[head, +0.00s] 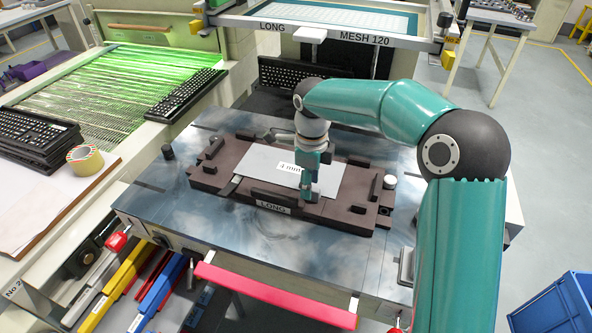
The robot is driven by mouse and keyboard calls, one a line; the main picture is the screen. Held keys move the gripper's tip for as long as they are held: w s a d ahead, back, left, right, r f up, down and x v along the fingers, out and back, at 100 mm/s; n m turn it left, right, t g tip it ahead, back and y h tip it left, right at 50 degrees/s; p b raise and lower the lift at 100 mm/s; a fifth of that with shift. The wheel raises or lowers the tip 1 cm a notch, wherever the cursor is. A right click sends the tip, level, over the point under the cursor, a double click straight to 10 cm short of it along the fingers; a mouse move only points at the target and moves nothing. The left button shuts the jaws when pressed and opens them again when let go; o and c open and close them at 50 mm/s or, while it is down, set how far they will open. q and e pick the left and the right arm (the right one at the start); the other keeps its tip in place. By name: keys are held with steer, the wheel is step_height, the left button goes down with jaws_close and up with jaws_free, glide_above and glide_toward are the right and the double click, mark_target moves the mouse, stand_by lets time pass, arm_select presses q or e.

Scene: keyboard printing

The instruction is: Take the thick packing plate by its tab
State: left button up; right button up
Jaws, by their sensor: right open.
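The packing plate (262,163) is a flat pale grey sheet with a "4 mm" label. It lies in the dark brown nest (345,220) marked "LONG" on the metal table. My right gripper (307,192) points down over the plate's right half, close to its front edge, with its jaws open. The gripper hides part of the plate there. I cannot tell whether the fingers touch the plate, or make out its tab for certain. My left gripper is not in view.
A screen frame (330,37) marked "LONG MESH 120" stands behind the table. Black keyboards (186,95) and a green-lit conveyor (90,90) are at the left. A tape roll (85,160) lies on a board. Raised blocks ring the nest. A pink-red bar (275,294) crosses the front.

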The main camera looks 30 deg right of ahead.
step_height(320, 180, down, 2)
steer(key=shift+f, duration=0.1)
jaws_close()
stand_by(0.4)
